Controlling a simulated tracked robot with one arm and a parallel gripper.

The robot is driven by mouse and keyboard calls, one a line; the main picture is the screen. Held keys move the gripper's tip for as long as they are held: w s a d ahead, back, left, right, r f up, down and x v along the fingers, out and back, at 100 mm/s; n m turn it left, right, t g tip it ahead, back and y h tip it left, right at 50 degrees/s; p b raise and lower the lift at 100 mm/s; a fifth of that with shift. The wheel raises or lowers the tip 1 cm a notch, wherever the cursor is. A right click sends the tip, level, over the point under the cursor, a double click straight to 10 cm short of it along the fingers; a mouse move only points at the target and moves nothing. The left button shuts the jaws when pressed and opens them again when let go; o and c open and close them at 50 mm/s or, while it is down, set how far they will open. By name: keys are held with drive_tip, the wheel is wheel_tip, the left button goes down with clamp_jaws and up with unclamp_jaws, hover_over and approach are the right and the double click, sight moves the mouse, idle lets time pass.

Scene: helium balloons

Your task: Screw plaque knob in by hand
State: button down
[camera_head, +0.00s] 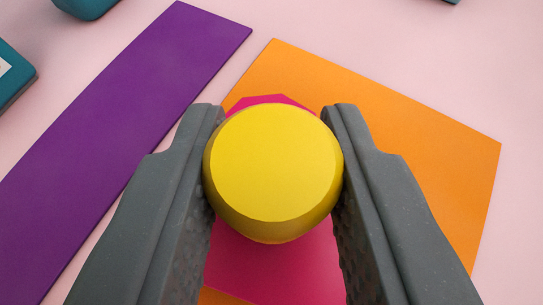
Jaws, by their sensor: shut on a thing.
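A round yellow knob (273,160) with a flat top sits in the middle of the head camera view. My gripper (273,165) is shut on it, with one grey finger against its left side and one against its right side. Behind the knob lies a magenta shape (275,265) on a flat orange panel (420,145), which may be the plaque. The knob hides the spot under it, so I cannot tell whether it touches the magenta shape or how deep it sits.
A long purple strip (125,120) lies to the left on a pale pink surface (350,30). A teal object (14,75) is at the left edge and another teal object (85,5) is at the top left. The pink surface at upper right is mostly clear.

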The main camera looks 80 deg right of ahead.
drive_tip(key=shift+s+f+m+g, duration=0.1)
drive_tip(key=shift+s+m+g, duration=0.05)
drive_tip(key=shift+m+g, duration=0.2)
drive_tip(key=c, duration=1)
unclamp_jaws()
drive_tip(key=shift+c, duration=0.2)
drive_tip(key=shift+c, duration=0.3)
drive_tip(key=shift+r, duration=1.45)
drive_tip(key=shift+b, duration=0.45)
drive_tip(key=shift+n+t+b, duration=0.4)
drive_tip(key=shift+n+t, duration=0.35)
